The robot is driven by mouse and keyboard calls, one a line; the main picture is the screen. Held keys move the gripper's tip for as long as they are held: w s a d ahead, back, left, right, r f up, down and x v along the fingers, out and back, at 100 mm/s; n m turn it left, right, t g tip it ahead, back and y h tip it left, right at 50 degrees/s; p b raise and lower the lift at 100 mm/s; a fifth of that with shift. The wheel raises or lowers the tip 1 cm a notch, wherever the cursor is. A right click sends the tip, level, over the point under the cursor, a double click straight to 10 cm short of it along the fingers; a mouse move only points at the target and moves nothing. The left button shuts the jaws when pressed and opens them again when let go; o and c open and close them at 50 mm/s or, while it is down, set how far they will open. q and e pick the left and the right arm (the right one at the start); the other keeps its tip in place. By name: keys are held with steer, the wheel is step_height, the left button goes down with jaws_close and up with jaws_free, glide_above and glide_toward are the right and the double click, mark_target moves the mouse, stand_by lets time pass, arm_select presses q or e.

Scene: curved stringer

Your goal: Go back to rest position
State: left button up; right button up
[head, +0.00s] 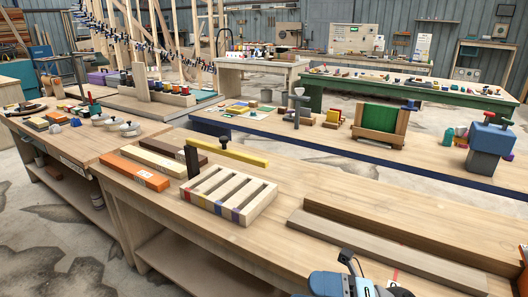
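Neither of my grippers can be made out in the head view, and no arm comes in from the left or the right. A blue and grey object with black parts (352,284) is cut off by the bottom edge; I cannot tell what it is. The near wooden workbench (270,245) fills the foreground. No object is seen held.
On the near bench lie a slotted wooden block (228,194), an orange bar (132,167), a yellow bar (235,153) and a long brown stepped beam (400,243). Behind stands a bench with a green block (382,120) and a blue-grey clamp-like item (488,145).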

steer(key=w+d+f+m+t+h, duration=0.1)
steer(key=d+f+m+t+h, duration=0.2)
steer(key=f+m+t+h, duration=0.7)
steer(key=w+d+m+t+h, duration=0.1)
steer(key=d+m+t, duration=0.45)
steer(key=m, duration=1.05)
steer(key=s+d+f+m+g+h, duration=0.1)
steer(key=s+f+m+g+h, duration=0.2)
steer(key=s+f+m, duration=0.35)
steer(key=s+d+f+m+g+h, duration=0.1)
steer(key=s+f+m+g+h, duration=0.2)
steer(key=f, duration=0.6)
arm_select(q)
step_height(320, 180, up, 16)
steer(key=s+a+p, duration=0.1)
steer(key=a+p, duration=0.1)
steer(key=p, duration=2.2)
steer(key=shift+s+r+g+y+p, duration=0.25)
steer(key=shift+s+g+y+p, duration=0.05)
steer(key=shift+y+p, duration=0.1)
arm_select(e)
step_height(320, 180, up, 17)
steer(key=s+d, duration=0.1)
steer(key=s, duration=0.1)
steer(key=shift+d+f+h, duration=0.2)
steer(key=shift+d+h, duration=0.1)
